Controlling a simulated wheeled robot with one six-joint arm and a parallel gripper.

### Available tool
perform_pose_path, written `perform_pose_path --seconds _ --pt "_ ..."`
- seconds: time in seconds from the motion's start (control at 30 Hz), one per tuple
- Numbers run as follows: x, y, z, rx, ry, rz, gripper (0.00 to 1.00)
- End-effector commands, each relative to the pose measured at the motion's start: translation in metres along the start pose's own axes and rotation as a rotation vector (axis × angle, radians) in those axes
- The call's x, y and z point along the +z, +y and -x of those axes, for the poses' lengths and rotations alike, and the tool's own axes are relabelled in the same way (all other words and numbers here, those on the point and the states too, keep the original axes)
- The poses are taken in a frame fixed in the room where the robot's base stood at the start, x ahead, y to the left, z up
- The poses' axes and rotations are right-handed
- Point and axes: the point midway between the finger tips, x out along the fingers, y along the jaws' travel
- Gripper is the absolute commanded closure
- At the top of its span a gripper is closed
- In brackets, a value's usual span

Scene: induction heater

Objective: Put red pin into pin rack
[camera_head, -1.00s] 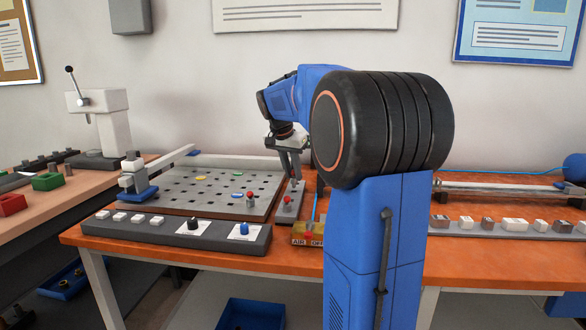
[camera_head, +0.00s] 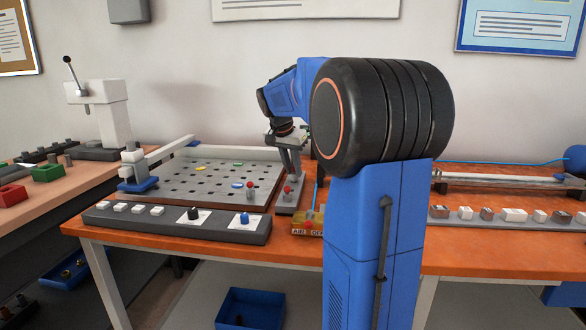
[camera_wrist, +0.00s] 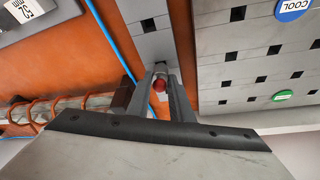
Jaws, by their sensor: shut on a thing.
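My gripper (camera_head: 291,176) points down over the far part of the grey pin rack (camera_head: 290,208), a narrow strip beside the perforated plate. In the wrist view my gripper (camera_wrist: 158,75) is shut on a red-headed pin (camera_wrist: 160,86), whose round head shows between the fingers. The pin's lower end is hidden, so I cannot tell whether it is in a hole. The rack in the wrist view (camera_wrist: 150,42) has a dark square hole. Another red pin (camera_head: 287,190) stands upright in the rack's near part. A further red pin (camera_head: 250,188) stands on the plate.
The grey perforated plate (camera_head: 190,188) with coloured labels lies left of the rack. A control panel (camera_head: 170,224) with knobs lies in front.

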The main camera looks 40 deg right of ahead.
Motion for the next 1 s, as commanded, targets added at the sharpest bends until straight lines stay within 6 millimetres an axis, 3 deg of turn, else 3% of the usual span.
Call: perform_pose_path --seconds 0.87,0.9,1.0 --pt "0.0035 0.0000 -0.0082 0.000 0.000 0.000 1.00" --pt "0.0034 0.0000 -0.0082 0.000 0.000 0.000 0.78" --pt "0.0034 0.0000 -0.0082 0.000 0.000 0.000 0.59"
